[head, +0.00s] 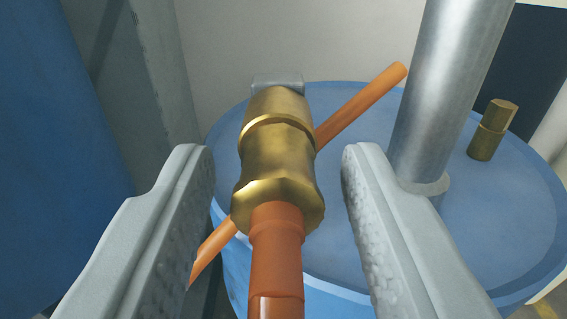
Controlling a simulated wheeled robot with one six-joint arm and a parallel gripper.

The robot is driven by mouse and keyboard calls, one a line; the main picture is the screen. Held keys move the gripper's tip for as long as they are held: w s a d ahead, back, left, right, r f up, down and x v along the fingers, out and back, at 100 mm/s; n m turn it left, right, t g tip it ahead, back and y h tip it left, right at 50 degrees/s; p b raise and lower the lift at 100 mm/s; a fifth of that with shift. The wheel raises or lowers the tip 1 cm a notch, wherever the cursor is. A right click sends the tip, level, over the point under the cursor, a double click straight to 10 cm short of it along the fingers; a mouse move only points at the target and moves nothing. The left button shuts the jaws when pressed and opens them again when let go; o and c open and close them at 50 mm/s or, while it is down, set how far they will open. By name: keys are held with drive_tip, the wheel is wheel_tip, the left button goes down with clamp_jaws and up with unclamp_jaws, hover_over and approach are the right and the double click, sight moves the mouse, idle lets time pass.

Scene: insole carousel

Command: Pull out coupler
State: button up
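The brass coupler (279,165) is in the middle of the head view, between the fingers of my gripper (277,165). An orange-brown hose or pipe (276,262) joins its near end. Its far end meets a small grey metal block (278,82) above the blue drum. My gripper is open, with one finger left of the coupler and one right of it. Gaps show on both sides, and neither finger touches it. The ridged inner face of the right finger shows.
A blue drum (340,262) stands below and behind the coupler. An orange bar (362,102) runs diagonally behind the coupler. A thick grey metal pipe (442,90) rises from the lid close to the right finger. A brass fitting (492,130) stands farther right. A blue surface fills the left edge.

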sight(276, 300)
clamp_jaws()
drive_tip(key=shift+s, duration=2.95)
drive_tip(key=shift+r, duration=0.1)
wheel_tip(276, 300, up, 7)
idle(0.3)
